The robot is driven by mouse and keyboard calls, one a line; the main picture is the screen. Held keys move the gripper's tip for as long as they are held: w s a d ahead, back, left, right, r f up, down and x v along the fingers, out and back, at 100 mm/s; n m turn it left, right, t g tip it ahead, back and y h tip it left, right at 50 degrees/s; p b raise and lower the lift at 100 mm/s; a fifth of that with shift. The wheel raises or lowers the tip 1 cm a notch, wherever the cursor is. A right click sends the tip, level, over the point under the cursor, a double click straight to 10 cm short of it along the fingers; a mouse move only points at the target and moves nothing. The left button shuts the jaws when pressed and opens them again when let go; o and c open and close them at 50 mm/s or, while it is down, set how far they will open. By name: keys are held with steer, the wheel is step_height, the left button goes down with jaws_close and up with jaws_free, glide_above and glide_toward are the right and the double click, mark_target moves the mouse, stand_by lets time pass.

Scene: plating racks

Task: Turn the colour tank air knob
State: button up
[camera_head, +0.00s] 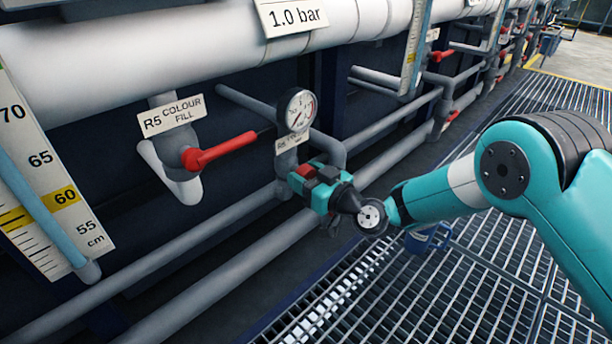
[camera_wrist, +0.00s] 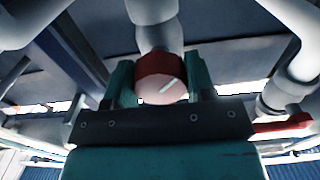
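The air knob (camera_wrist: 160,82) is red with a pale slanted line on its face. In the wrist view it sits between the two teal fingers of my gripper (camera_wrist: 161,78), with no clear gap on either side. In the head view my gripper (camera_head: 317,180) is at the pipe below the gauge, and red parts of the knob (camera_head: 306,171) show among its fingers. A small label (camera_head: 290,142) above it starts with R5; the rest is too small to read. The round pressure gauge (camera_head: 298,108) stands just above.
A red lever (camera_head: 222,150) at the COLOUR FILL sign (camera_head: 170,117) sticks out to the left of my gripper. Grey pipes (camera_head: 225,275) run below and behind. A blue mug-like container (camera_head: 428,238) stands on the grating (camera_head: 440,300). The grating at the right is mostly clear.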

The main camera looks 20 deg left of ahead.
steer(key=shift+c, duration=1.4)
steer(key=shift+m, duration=0.3)
